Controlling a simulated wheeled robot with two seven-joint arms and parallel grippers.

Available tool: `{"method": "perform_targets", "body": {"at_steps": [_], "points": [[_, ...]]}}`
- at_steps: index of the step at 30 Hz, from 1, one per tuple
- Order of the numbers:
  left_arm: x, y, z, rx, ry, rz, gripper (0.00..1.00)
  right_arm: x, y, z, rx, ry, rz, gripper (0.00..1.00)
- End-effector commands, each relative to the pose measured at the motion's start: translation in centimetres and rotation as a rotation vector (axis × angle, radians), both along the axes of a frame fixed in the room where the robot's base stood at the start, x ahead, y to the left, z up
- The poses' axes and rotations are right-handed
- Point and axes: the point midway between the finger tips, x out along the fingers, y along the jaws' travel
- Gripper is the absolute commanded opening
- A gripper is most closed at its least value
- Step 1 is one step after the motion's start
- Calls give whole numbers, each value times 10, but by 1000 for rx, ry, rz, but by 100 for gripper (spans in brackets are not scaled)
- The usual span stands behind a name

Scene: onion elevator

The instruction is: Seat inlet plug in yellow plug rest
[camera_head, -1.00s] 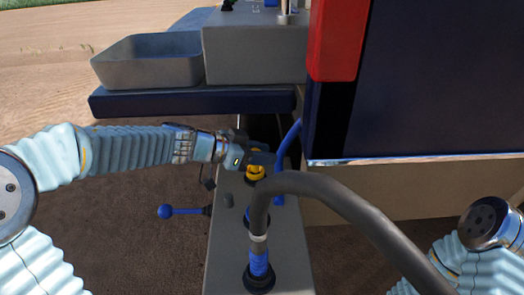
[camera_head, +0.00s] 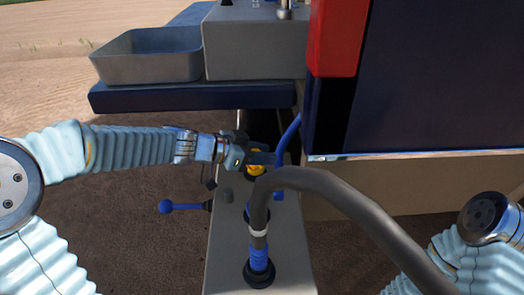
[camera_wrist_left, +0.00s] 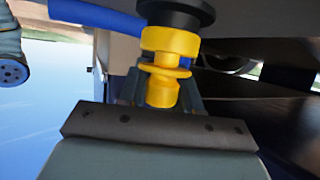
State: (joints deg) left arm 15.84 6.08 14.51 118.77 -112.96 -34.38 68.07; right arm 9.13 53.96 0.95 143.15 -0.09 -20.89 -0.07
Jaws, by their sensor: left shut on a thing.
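My left gripper (camera_head: 262,158) reaches in from the left over the grey panel and is shut on the yellow inlet plug (camera_wrist_left: 161,93). The left wrist view shows its fingers (camera_wrist_left: 160,88) on both sides of the plug. The yellow plug rest (camera_wrist_left: 170,41) shows in line with the plug, set in a black collar. A yellow flange lies between them, looking slightly tilted to the rest's rim. I cannot tell how deep the plug sits. In the head view the rest (camera_head: 255,172) is partly hidden by the gripper. My right gripper is out of view.
A thick grey hose (camera_head: 345,200) with a blue end arches over the panel (camera_head: 230,255) right in front. A blue-knobbed lever (camera_head: 166,207) sticks out to the left. A blue hose (camera_head: 289,136) and a dark machine wall (camera_head: 420,85) stand to the right.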

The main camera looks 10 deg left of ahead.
Motion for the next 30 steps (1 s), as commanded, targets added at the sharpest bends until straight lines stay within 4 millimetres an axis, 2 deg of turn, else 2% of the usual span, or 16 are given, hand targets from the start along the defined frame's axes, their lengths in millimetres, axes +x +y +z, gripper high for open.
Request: {"method": "perform_targets", "body": {"at_steps": [26, 27, 30], "points": [[0, 0, -8, 0, 0, 1, 4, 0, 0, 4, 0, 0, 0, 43], [0, 0, -7, 0, 0, 1, 39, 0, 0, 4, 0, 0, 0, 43], [0, 0, -7, 0, 0, 1, 54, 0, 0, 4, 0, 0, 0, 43]]}}
